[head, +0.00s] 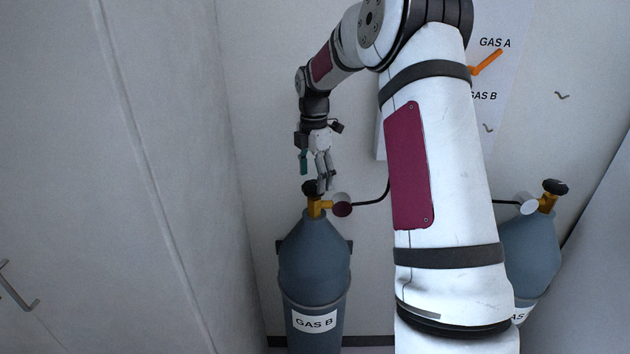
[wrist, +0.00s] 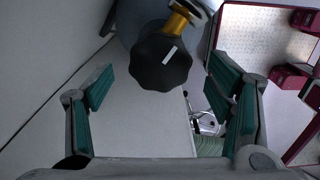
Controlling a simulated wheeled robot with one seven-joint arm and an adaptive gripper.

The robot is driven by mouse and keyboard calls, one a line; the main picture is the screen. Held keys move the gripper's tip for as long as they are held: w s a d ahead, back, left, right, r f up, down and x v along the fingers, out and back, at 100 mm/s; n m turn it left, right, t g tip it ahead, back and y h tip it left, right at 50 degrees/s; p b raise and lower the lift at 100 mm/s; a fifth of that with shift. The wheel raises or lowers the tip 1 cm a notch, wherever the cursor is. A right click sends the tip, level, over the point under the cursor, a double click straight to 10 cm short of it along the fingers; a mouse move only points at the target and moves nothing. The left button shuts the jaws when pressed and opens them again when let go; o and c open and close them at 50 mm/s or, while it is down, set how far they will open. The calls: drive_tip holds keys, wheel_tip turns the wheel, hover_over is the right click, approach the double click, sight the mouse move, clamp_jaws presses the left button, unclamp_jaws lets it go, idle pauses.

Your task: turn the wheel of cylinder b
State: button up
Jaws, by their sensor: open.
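Cylinder b (head: 310,262) is a grey-blue gas bottle labelled "GAS B", standing upright at the centre left of the head view. Its black wheel (head: 309,188) sits on top of a brass valve (head: 315,206). In the wrist view the wheel (wrist: 161,61) is a black lobed knob with a white mark, seen in the upper middle. My gripper (head: 316,176) points down just above the wheel in the head view. In the wrist view its green-padded fingers are spread wide on either side, with the wheel beyond and between them. I see no contact with the wheel.
A round gauge (head: 342,204) with a black hose stands right of the valve. A second cylinder (head: 531,250) stands at the right, partly behind my arm. A wall panel reads "GAS A" and "GAS B", with an orange lever (head: 487,62). A pale wall closes the left side.

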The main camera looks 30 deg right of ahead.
drive_tip(key=shift+f, duration=0.95)
drive_tip(key=c, duration=1.2)
drive_tip(key=shift+o, duration=0.2)
